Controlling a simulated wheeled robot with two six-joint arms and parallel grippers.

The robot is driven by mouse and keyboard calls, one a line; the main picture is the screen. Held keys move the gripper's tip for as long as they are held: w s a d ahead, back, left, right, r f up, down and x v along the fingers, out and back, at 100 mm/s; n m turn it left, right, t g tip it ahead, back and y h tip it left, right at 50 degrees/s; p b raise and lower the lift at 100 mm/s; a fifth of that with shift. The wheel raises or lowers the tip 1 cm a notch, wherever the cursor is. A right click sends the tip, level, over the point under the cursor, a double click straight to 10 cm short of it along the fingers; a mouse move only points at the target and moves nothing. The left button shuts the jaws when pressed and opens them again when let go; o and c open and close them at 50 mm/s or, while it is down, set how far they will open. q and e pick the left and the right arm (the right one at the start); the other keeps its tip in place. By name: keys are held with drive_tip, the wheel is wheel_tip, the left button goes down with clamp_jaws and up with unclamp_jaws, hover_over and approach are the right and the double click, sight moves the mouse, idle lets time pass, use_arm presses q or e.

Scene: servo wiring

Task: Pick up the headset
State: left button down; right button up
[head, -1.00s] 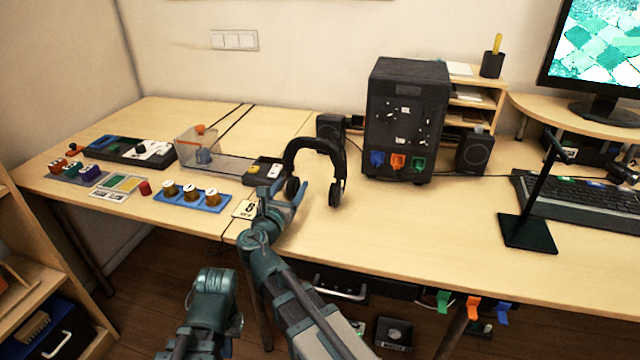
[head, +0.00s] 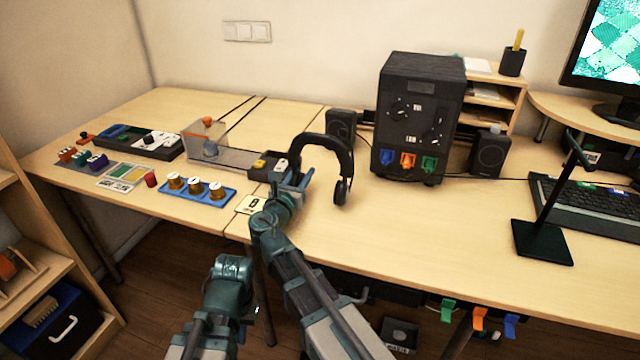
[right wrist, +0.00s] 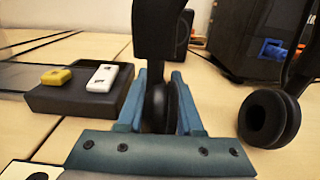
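The black headset (head: 334,148) stands upright on the desk, its band arching over and its ear cups hanging down. My right gripper (head: 294,179) is at its left ear cup. In the right wrist view, the two blue fingers of the right gripper (right wrist: 160,100) stand on either side of that cup (right wrist: 158,108), apart; firm contact cannot be made out. The other ear cup (right wrist: 268,118) hangs free at the right. My left arm's end (head: 228,285) is low, in front of the desk, its fingers not clear.
A black box with coloured plugs (head: 418,115) and a speaker (head: 341,128) stand behind the headset. A small dark block with yellow and white pieces (right wrist: 80,88) lies close left of my right gripper. A black stand (head: 541,240) is at the right, with clear desk between.

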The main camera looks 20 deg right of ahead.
clamp_jaws()
use_arm(q)
drive_tip(key=shift+r, duration=0.2)
use_arm(e)
drive_tip(key=shift+r, duration=0.2)
